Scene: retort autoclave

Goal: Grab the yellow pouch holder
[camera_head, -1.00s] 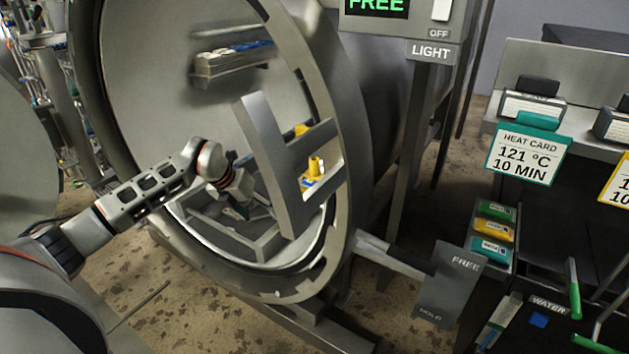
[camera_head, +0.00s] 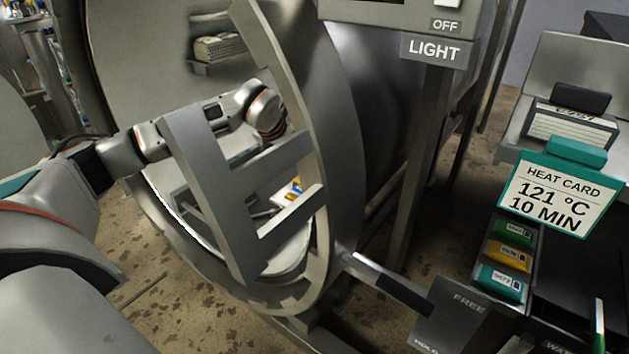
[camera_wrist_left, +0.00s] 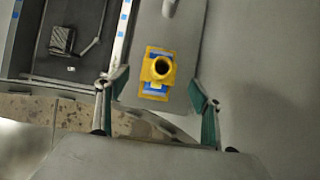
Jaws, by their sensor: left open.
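The yellow pouch holder (camera_wrist_left: 158,69) shows in the left wrist view, with a round upright tube in its middle and blue parts on its base. It lies ahead of my left gripper (camera_wrist_left: 159,88), between the two open fingers as seen and apart from them. In the head view only a small yellow and blue part of the holder (camera_head: 294,186) shows between the door bars. The left gripper's fingers are hidden there behind the bars, and my left arm reaches into the autoclave opening.
Grey door bars (camera_head: 245,200) stand in front of the autoclave opening, close to my left arm. A lever (camera_head: 385,283) sticks out below right. A cabinet with a heat card (camera_head: 550,192) and coloured cards (camera_head: 508,256) stands at the right. A dark tray (camera_wrist_left: 85,45) lies left in the wrist view.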

